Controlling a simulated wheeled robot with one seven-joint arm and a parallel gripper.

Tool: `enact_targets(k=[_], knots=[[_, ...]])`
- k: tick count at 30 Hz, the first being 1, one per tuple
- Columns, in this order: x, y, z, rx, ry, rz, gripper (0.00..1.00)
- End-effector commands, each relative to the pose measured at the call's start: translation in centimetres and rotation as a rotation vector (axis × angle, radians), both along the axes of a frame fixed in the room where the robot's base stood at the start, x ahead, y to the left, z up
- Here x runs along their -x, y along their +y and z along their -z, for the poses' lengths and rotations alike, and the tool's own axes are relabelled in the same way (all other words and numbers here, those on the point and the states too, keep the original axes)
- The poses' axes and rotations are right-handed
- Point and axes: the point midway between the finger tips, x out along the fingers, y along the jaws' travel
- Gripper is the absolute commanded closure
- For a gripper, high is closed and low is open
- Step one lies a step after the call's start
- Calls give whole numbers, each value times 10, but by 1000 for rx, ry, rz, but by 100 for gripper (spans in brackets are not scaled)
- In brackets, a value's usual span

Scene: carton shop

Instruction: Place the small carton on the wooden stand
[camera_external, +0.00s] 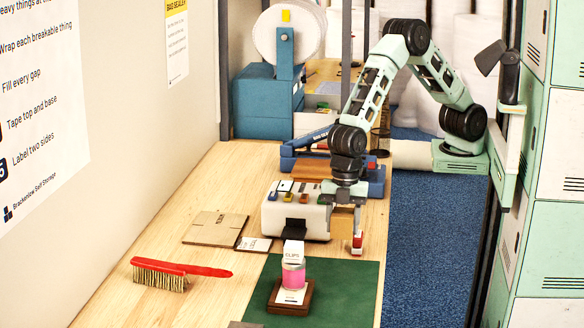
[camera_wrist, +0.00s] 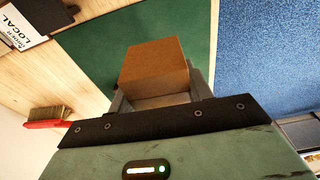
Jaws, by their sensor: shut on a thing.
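A small plain brown carton (camera_external: 342,222) is held in my gripper (camera_external: 345,207), above the table beside the label printer. In the wrist view the carton (camera_wrist: 155,62) sits between the two grey fingers of my gripper (camera_wrist: 160,98), with green mat behind it. The dark wooden stand (camera_external: 289,310) is on the green mat, in front and to the left of my gripper in the external view. A pink jar-like thing (camera_external: 292,276) stands on it, with a white box marked CLIPS (camera_external: 293,252) on top. The stand is not seen in the wrist view.
A pale machine with coloured keys (camera_external: 290,210) stands close left of my gripper. A red-and-white piece (camera_external: 357,240) shows just below the gripper; its support is unclear. A red brush (camera_external: 175,271) and flat cardboard (camera_external: 215,228) lie left. The green mat's (camera_external: 352,292) right part is clear.

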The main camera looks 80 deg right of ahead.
Motion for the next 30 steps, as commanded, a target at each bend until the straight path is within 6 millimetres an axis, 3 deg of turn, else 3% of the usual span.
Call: enact_targets(k=[7, 15, 24, 30], knots=[[-1, 1, -58, -7, -6, 2, 73], [-1, 1, -112, -6, -5, 1, 73], [-49, -51, -106, 4, 1, 172, 73], [-94, -115, -105, 7, 3, 364, 73]])
